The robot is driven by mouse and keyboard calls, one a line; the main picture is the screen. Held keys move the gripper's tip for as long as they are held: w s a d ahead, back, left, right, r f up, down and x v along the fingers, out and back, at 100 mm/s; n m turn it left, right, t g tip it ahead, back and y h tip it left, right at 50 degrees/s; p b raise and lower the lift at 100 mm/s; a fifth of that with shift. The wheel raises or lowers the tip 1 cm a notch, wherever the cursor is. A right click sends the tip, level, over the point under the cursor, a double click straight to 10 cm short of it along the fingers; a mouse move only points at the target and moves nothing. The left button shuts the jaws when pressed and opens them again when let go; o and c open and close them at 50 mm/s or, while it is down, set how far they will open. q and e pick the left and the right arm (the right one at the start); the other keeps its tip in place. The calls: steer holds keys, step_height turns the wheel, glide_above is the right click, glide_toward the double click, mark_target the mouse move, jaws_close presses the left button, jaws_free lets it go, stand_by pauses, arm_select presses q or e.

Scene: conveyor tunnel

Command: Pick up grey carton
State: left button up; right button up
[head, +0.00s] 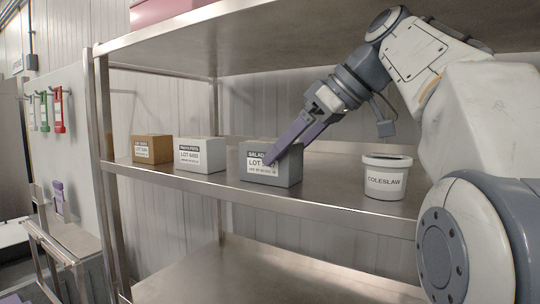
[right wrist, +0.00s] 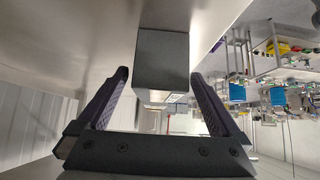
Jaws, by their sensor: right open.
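The grey carton (head: 285,175) stands upright on the middle steel shelf, with a white label on its front. My right gripper (head: 271,158) reaches down to it from the upper right. In the right wrist view the carton (right wrist: 162,60) shows in the gap between the two open fingers (right wrist: 158,82), with a narrow space to either side. I cannot tell whether a finger touches it. My left gripper is not in view.
A white carton (head: 200,156) and a brown carton (head: 152,149) stand left of the grey one. A white coleslaw tub (head: 385,180) stands to its right, below my arm. The upper shelf (head: 250,45) hangs above. The lower shelf (head: 260,275) looks bare.

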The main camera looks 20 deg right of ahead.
mark_target(272, 142)
steer(key=shift+w+a, duration=0.4)
steer(key=shift+w+a+r+p, duration=0.15)
steer(key=shift+w+a+p, duration=0.7)
steer(key=shift+w, duration=0.25)
steer(key=shift+x, duration=1.1)
steer(key=shift+w+a+f, duration=0.1)
steer(key=shift+w+f, duration=0.1)
steer(key=shift+f, duration=0.2)
steer(key=c, duration=1.5)
steer(key=shift+r, duration=0.1)
